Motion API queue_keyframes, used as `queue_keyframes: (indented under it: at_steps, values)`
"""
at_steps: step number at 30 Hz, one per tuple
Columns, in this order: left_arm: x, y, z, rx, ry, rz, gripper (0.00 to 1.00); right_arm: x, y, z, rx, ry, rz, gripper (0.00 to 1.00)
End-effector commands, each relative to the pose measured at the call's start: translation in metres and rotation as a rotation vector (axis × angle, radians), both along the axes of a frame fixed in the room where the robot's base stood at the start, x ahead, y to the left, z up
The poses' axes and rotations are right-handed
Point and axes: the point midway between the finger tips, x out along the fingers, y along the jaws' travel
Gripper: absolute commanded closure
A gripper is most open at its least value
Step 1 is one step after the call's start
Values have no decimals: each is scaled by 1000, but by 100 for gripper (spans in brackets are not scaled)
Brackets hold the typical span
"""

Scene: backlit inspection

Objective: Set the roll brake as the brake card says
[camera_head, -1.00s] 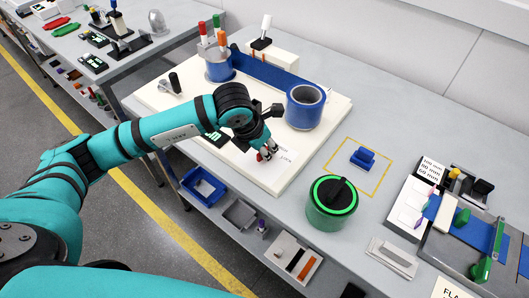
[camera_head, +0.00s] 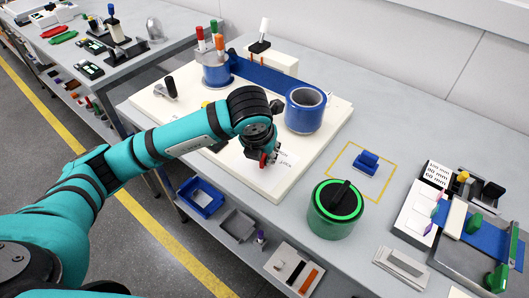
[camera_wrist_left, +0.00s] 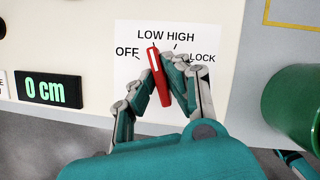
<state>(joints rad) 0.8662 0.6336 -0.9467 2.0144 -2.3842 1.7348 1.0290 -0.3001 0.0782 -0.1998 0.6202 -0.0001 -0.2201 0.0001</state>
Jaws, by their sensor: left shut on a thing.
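The red brake lever (camera_wrist_left: 160,82) stands on a white dial label (camera_wrist_left: 128,35) marked OFF, LOW, HIGH and LOCK. Its tip lies at the mark below LOW. My left gripper (camera_wrist_left: 166,72) is shut on the red lever, with fingers on both sides of it. In the head view my left gripper (camera_head: 268,155) is low over the front of the white board (camera_head: 285,185), and its wrist hides most of the dial. I cannot pick out a readable brake card.
A display (camera_wrist_left: 48,89) reading 0 cm is left of the dial. A blue roll (camera_head: 304,112) and a blue strip (camera_head: 262,75) stand behind the gripper. A green drum (camera_head: 335,222) with a black knob is to the right, near a yellow-outlined square with a blue block (camera_head: 366,161).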

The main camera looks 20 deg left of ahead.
Motion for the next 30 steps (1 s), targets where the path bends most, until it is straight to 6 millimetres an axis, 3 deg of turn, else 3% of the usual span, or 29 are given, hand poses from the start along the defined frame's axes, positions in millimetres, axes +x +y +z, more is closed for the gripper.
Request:
queue_keyframes:
  at_steps: [8, 9, 14, 23, 30]
  values:
    - [1, 1, 2, -1, -5, 2, 100, 0, 0, 0, 0, 0, 0, 44]
    - [1, 1, 2, -1, -5, 2, 85, 0, 0, 0, 0, 0, 0, 44]
    - [1, 0, 1, 0, -3, 1, 66, 0, -1, 0, -1, 0, 0, 44]
    - [0, 0, 3, -1, -2, 0, 66, 0, -5, 0, -6, 0, 2, 44]
    - [-13, -1, 39, -2, -8, -2, 66, 0, -3, 0, -3, 0, 2, 44]
